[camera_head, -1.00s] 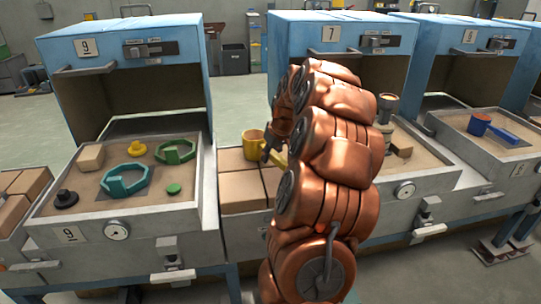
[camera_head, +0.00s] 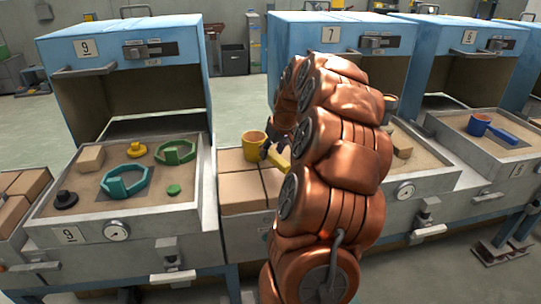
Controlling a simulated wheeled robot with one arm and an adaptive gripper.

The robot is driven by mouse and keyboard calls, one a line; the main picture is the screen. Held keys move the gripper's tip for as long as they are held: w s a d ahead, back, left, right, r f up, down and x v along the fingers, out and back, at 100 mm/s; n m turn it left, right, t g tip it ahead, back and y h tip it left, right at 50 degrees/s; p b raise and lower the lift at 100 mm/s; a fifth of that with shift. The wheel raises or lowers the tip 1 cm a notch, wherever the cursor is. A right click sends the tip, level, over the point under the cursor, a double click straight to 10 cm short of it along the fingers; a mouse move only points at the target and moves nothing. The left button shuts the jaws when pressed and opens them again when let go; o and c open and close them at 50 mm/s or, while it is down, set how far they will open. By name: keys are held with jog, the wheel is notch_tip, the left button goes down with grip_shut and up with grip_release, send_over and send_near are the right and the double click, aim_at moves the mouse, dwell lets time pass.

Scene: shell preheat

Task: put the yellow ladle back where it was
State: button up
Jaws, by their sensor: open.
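The yellow ladle (camera_head: 255,142) stands on the tan blocks (camera_head: 243,188) between oven 9 and oven 7. Its cup is upright, and its handle (camera_head: 279,160) points to the right and toward me, passing partly behind my arm. My gripper (camera_head: 274,143) is open at the right of the cup, by the start of the handle. The dark fingers are small and partly hidden by my copper arm, so I cannot tell whether they touch the ladle.
Oven 9's sand tray (camera_head: 95,214) at left holds green and teal rings, yellow and black knobs and a tan block. Oven 7's tray (camera_head: 440,171) is partly hidden by my arm. A blue-handled ladle (camera_head: 491,128) lies in oven 8's tray (camera_head: 500,151).

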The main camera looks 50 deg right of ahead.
jog(key=v, duration=0.9)
jog(key=s+a+f+n+g+y, duration=0.1)
jog(key=a+f, duration=0.1)
jog(key=a, duration=1.1)
jog(key=s+a+f+n+g+y, duration=0.1)
jog(key=a+f+n+g, duration=0.1)
jog(key=a, duration=1.1)
jog(key=s+a+f+g, duration=0.2)
jog(key=s+a+f, duration=0.2)
jog(key=s+a, duration=0.3)
jog(key=s+a+f+g+h, duration=0.1)
jog(key=s+a+f, duration=0.3)
jog(key=s, duration=1.1)
jog(key=a+g, duration=0.1)
jog(key=a, duration=0.2)
jog(key=shift+s+a, duration=0.2)
jog(key=shift+s, duration=0.1)
jog(key=s+p+v, duration=0.2)
jog(key=p+v, duration=0.7)
jog(key=v, duration=0.1)
jog(key=s+r+p+v, duration=0.1)
jog(key=s+p+v, duration=0.1)
jog(key=p+v, duration=0.8)
jog(key=shift+t, duration=0.3)
